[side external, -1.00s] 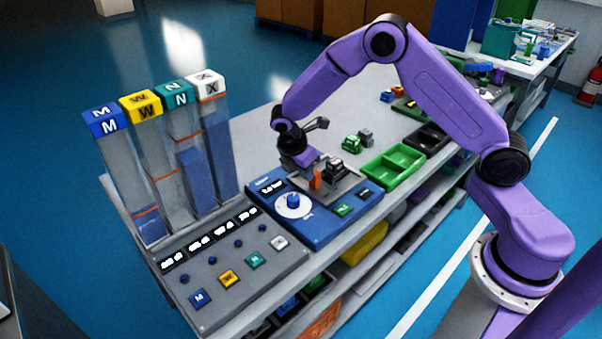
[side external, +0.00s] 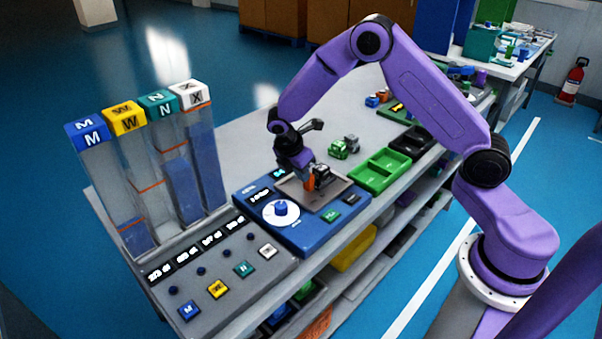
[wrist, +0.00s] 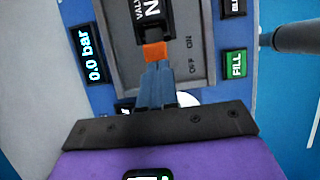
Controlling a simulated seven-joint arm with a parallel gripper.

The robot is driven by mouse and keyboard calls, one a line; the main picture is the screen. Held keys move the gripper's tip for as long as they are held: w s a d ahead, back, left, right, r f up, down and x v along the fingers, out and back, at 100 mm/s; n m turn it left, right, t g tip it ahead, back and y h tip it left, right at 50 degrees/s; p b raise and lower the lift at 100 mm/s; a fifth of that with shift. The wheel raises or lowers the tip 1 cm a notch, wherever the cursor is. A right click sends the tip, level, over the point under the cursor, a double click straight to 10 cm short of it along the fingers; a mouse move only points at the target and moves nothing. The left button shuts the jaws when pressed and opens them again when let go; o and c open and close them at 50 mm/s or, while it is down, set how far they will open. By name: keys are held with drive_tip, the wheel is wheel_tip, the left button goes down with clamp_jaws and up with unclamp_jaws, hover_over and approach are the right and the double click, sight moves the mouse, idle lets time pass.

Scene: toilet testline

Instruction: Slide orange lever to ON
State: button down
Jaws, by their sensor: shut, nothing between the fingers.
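The orange lever (wrist: 156,51) sits on a grey plate on the blue control panel, right against the black valve block (wrist: 153,18). It also shows in the side view (side external: 310,183). The printed word ON is to its right in the wrist view, with OFF lower down, nearer my gripper. My gripper (wrist: 155,72) is shut and empty, with its fingertips at the lever's near side, touching or almost touching it. In the side view my gripper (side external: 305,178) is low over the panel, and its tips are partly hidden by the lever.
The blue panel (side external: 300,235) has a blue knob (side external: 281,208), a green FILL button (wrist: 236,64) and a display reading 0.0 bar (wrist: 93,54). Clear columns (side external: 125,195) stand left. Green trays (side external: 378,178) and small blocks (side external: 338,149) lie beyond the panel.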

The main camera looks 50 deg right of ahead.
drive_tip(key=a, duration=0.2)
drive_tip(key=a+r, duration=0.1)
drive_tip(key=a, duration=0.1)
drive_tip(key=shift+w+a, duration=0.1)
drive_tip(key=shift+a, duration=0.2)
drive_tip(key=v, duration=0.9)
drive_tip(key=shift+d, duration=0.1)
drive_tip(key=s+d+r+m+y, duration=0.1)
drive_tip(key=s+r+m+y, duration=0.1)
drive_tip(key=s, duration=1.5)
drive_tip(key=s+d+r+m+y, duration=0.1)
drive_tip(key=s+r+m+y, duration=0.1)
drive_tip(key=s, duration=1.5)
wheel_tip(320, 180, up, 2)
drive_tip(key=shift+r+m+y, duration=0.1)
drive_tip(key=shift+m+y, duration=0.3)
drive_tip(key=shift+m, duration=0.3)
drive_tip(key=shift+d, duration=0.1)
